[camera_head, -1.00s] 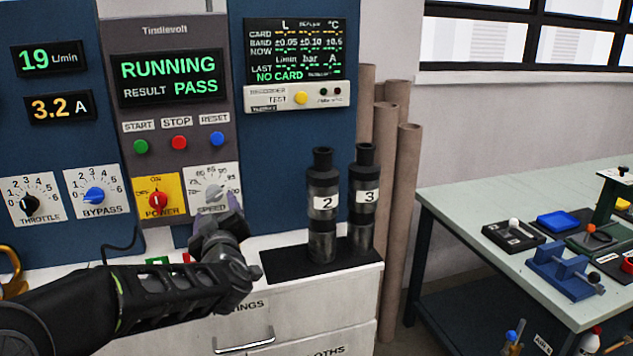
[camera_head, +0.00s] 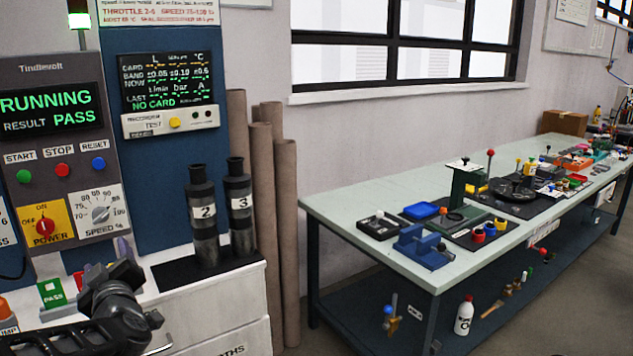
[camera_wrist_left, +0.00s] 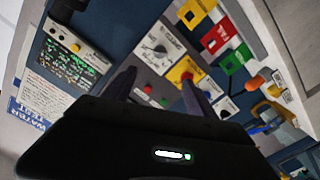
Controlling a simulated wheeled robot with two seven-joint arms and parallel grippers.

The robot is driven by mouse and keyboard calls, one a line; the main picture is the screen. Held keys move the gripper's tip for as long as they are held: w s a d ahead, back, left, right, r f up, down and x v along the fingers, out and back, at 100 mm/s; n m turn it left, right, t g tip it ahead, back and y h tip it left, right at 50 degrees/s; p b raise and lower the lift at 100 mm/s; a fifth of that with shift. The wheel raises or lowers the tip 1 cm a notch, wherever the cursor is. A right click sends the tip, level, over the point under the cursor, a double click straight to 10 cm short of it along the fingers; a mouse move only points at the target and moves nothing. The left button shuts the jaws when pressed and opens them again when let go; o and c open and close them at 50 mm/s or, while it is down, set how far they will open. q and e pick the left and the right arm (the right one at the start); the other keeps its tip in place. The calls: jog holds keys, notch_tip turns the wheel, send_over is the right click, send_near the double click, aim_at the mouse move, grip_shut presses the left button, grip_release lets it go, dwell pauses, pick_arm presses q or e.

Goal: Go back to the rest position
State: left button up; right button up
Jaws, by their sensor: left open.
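My left gripper (camera_head: 110,262) is at the lower left of the head view, below the speed dial (camera_head: 100,211) of the grey control panel. The left wrist view shows its two fingers (camera_wrist_left: 158,92) spread apart with nothing between them. They point toward the panel, where the speed dial (camera_wrist_left: 157,50) and the red, green and blue buttons show. I cannot tell the exact gap to the panel. The panel display (camera_head: 46,113) reads RUNNING and RESULT PASS. My right gripper is in neither view.
Two dark cylinders marked 2 (camera_head: 203,213) and 3 (camera_head: 240,203) stand on a black mat right of my left gripper. A green PASS block (camera_head: 51,292) is left of it. Brown tubes (camera_head: 264,190) stand behind. A long workbench (camera_head: 350,190) with several tools is at the right.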

pick_arm(q)
jog(key=s+d+f+m+g+h+p, duration=0.15)
jog(key=d+f+m+h, duration=0.3)
jog(key=d+f, duration=0.8)
jog(key=d+f+m+g+h+p, duration=0.1)
jog(key=d+f+m+g+h, duration=0.15)
jog(key=d+f+h, duration=0.9)
jog(key=s+d+f+m+g+p, duration=0.1)
jog(key=s+d+f+g, duration=0.2)
jog(key=s+f, duration=0.4)
jog(key=s+d+f+m+g+p, duration=0.2)
jog(key=s+d+f, duration=0.4)
jog(key=s, duration=0.6)
jog(key=s+d+f+m+g+y+p, duration=0.1)
jog(key=s+d+f+g, duration=0.3)
jog(key=s+f, duration=0.5)
jog(key=shift+s+d+m+g+p, duration=0.2)
jog(key=shift+s+m+g+p, duration=0.15)
jog(key=shift+s, duration=0.4)
jog(key=shift+w+f, duration=0.1)
jog(key=shift+c, duration=0.3)
